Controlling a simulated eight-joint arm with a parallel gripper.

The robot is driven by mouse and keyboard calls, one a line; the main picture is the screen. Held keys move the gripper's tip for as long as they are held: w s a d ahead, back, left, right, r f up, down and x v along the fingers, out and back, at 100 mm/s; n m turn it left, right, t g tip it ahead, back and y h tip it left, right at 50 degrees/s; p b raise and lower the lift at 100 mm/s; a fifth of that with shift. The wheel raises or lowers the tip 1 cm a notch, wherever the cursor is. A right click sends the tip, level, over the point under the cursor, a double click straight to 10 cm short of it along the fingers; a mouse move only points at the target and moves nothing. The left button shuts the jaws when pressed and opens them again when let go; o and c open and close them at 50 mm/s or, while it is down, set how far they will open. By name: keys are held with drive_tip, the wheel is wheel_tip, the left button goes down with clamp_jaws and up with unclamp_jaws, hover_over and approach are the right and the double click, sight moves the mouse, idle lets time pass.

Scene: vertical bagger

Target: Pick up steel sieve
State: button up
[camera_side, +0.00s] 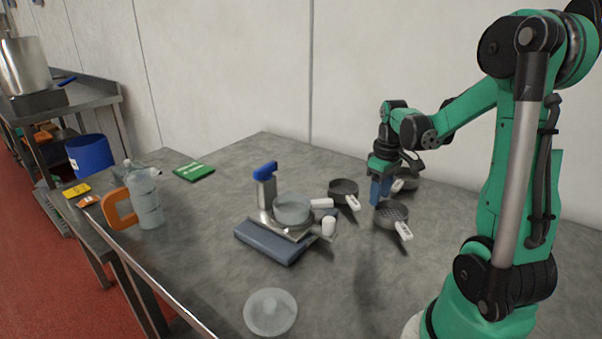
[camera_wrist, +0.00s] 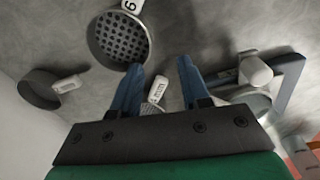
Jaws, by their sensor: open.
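Several round dark-grey sieves with white number tags on their handles stand on the steel table. In the side view one sieve (camera_side: 344,187) is left of my gripper (camera_side: 381,195), one (camera_side: 391,213) is just in front of it, and one (camera_side: 409,182) is partly hidden behind it. My gripper is pointed down, its blue fingers apart and empty. In the wrist view a perforated sieve (camera_wrist: 121,42) lies ahead and left of the fingertips (camera_wrist: 160,72), and another sieve (camera_wrist: 38,90) is at far left. A white tag (camera_wrist: 157,90) shows between the fingers; its sieve is mostly hidden.
A clear lid (camera_side: 270,312) lies near the front edge. A jug (camera_side: 146,198) with an orange handle stands left. The table's back middle is clear.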

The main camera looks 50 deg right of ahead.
sight(384, 214)
drive_tip(key=shift+s+d+f, duration=0.55)
drive_tip(key=shift+d, duration=0.05)
drive_tip(key=shift+f, duration=2.6)
clamp_jaws()
